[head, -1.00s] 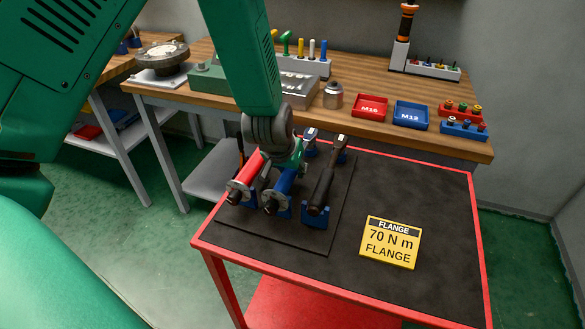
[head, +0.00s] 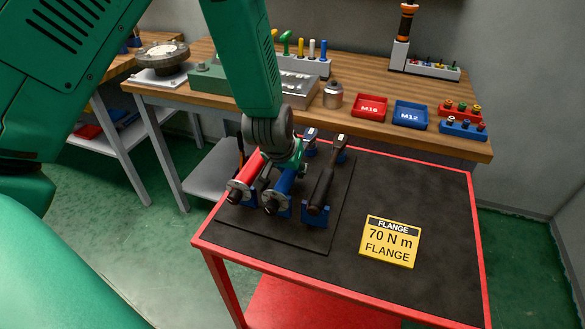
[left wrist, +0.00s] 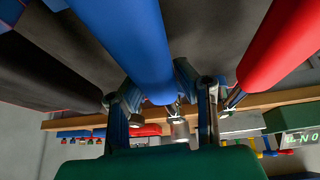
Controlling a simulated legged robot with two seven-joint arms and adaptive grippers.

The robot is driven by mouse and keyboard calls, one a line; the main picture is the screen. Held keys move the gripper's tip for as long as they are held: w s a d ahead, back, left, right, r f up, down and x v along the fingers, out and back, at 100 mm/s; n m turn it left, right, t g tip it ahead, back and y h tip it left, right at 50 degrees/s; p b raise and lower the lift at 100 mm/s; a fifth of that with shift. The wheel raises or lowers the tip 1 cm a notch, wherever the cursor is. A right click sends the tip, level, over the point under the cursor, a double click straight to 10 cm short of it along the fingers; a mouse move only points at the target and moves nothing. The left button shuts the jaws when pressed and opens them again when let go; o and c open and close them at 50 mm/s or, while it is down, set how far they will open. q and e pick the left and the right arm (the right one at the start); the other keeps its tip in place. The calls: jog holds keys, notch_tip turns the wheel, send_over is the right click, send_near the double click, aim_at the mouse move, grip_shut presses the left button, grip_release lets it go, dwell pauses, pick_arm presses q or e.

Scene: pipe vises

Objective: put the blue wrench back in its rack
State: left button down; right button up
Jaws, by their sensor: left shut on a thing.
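The blue wrench (head: 281,188) lies between the red wrench and the black wrench on the dark rack board of the red cart. My left gripper (head: 288,160) is over its far part and shut on it. In the left wrist view the blue wrench (left wrist: 125,40) runs down between the two fingers (left wrist: 163,108). Its near end is at the blue rack holder (head: 283,209); whether it rests fully in the holder I cannot tell. The far end is hidden by my gripper. My right gripper is not in view.
The red wrench (head: 245,177) is close on the left and the black wrench (head: 321,189) close on the right. A wooden bench (head: 360,122) with trays stands behind.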

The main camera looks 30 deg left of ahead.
pick_arm(q)
jog(key=shift+s+f, duration=0.1)
jog(key=shift+s, duration=0.05)
jog(key=c, duration=1.2)
grip_release()
jog(key=shift+o, duration=0.2)
jog(key=v, duration=1.1)
jog(key=shift+d+r, duration=0.15)
jog(key=shift+r, duration=0.25)
